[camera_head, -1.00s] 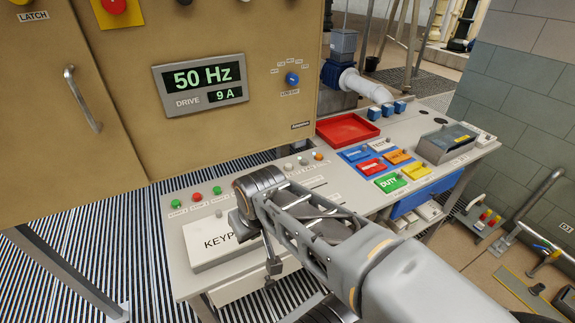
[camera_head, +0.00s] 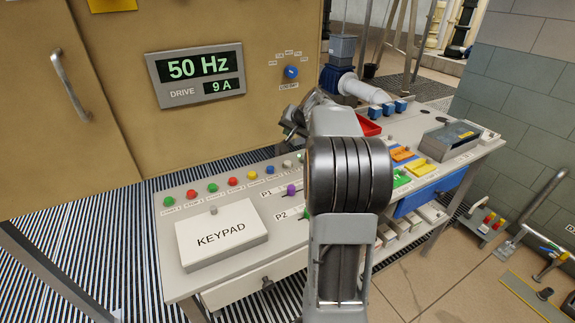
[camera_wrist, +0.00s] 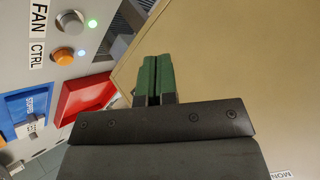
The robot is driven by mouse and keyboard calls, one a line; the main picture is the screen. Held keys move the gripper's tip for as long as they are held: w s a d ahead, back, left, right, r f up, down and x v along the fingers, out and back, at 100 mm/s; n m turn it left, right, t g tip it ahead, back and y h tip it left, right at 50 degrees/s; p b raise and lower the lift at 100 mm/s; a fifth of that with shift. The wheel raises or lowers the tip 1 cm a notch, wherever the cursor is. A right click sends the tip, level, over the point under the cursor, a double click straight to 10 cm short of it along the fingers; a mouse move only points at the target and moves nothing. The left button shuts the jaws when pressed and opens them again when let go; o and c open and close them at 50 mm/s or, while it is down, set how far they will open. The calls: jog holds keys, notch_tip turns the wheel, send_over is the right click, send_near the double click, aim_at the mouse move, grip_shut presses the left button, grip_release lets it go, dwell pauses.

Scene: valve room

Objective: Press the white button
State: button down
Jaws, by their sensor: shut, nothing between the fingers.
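A pale, white-looking button (camera_wrist: 70,22) sits beside the FAN label in the wrist view, left of my fingers. In the head view, a pale button (camera_head: 287,163) is near the right end of the visible row on the sloped console. Another pale one beside it is partly hidden by my arm. I cannot tell which of these matches the wrist view. My gripper (camera_head: 291,129) hangs above the back of the console near the cabinet. Its green fingers (camera_wrist: 157,76) are shut and empty, clear of the button.
An orange button (camera_wrist: 65,57) is beside the pale one. Several coloured buttons run left along the console. A KEYPAD box (camera_head: 222,238), a purple slider knob (camera_head: 291,190), a red tray (camera_head: 368,127) and the tan cabinet (camera_head: 215,130) surround the arm.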

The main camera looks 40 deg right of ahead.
aim_at(289, 162)
jog(key=shift+d+f, duration=0.1)
dwell(0.4)
notch_tip(289, 162, down, 9)
jog(key=b, duration=0.7)
jog(key=shift+r, duration=0.2)
jog(key=shift+f, duration=0.15)
dwell(1.6)
jog(key=shift+f+b, duration=0.25)
jog(key=shift+b, duration=0.2)
jog(key=shift+f+b, duration=0.5)
jog(key=shift+b, duration=0.05)
dwell(0.6)
jog(key=shift+r, duration=0.15)
jog(key=shift+r+p, duration=0.65)
jog(key=shift+r, duration=0.1)
jog(key=shift+r, duration=0.1)
jog(key=shift+r+p, duration=1.9)
jog(key=shift+r, duration=0.55)
